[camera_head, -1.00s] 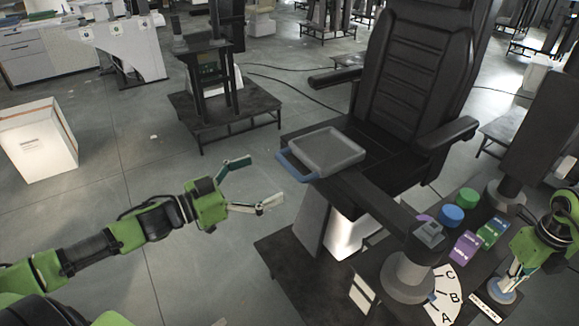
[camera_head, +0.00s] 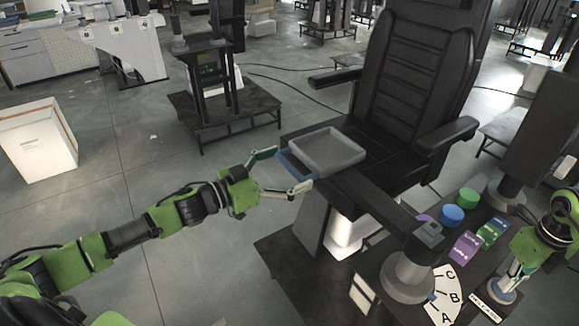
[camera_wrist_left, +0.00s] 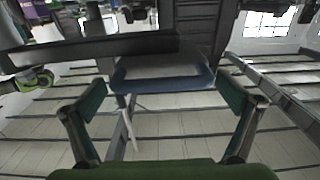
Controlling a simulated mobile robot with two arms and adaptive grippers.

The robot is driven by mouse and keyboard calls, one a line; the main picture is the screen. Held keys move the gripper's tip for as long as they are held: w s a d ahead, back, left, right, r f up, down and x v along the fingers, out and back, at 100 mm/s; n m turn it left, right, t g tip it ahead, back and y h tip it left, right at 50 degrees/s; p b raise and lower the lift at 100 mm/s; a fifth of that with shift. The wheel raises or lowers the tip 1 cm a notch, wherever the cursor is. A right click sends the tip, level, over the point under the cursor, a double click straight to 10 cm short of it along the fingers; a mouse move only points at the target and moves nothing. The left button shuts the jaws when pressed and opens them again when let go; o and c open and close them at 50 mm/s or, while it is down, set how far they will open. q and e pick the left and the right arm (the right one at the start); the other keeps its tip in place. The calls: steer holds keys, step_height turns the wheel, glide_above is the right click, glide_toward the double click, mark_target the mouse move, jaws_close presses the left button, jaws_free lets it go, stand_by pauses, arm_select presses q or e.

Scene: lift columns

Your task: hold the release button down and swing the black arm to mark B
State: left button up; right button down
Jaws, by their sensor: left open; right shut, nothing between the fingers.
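The black arm (camera_head: 375,197) runs from a grey post (camera_head: 408,272) to a grey tray (camera_head: 328,150) with a blue handle (camera_head: 297,168). My left gripper (camera_head: 284,171) is open, its fingers on either side of the handle. The left wrist view shows the tray's blue edge (camera_wrist_left: 165,86) ahead, between the spread fingers and apart from the palm. A white fan-shaped scale (camera_head: 443,296) marked C, B, A lies beside the post. My right gripper (camera_head: 503,288) is shut, tips down at a round blue-grey button (camera_head: 499,296), which it partly hides. I cannot tell how far the button is pressed.
A black seat (camera_head: 415,80) with armrests stands behind the tray. Blue (camera_head: 452,215), green (camera_head: 467,197) and purple (camera_head: 466,247) pieces sit on the console between the post and my right arm. The floor to the left is clear up to a white box (camera_head: 38,140).

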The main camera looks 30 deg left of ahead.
arm_select(q)
steer(key=c, duration=1.3)
steer(key=shift+o, duration=0.2)
steer(key=s+d+n+t+y, duration=0.1)
steer(key=s+n+y, duration=0.5)
steer(key=s, duration=1.2)
steer(key=shift+t+y, duration=0.8)
steer(key=shift+y, duration=0.6)
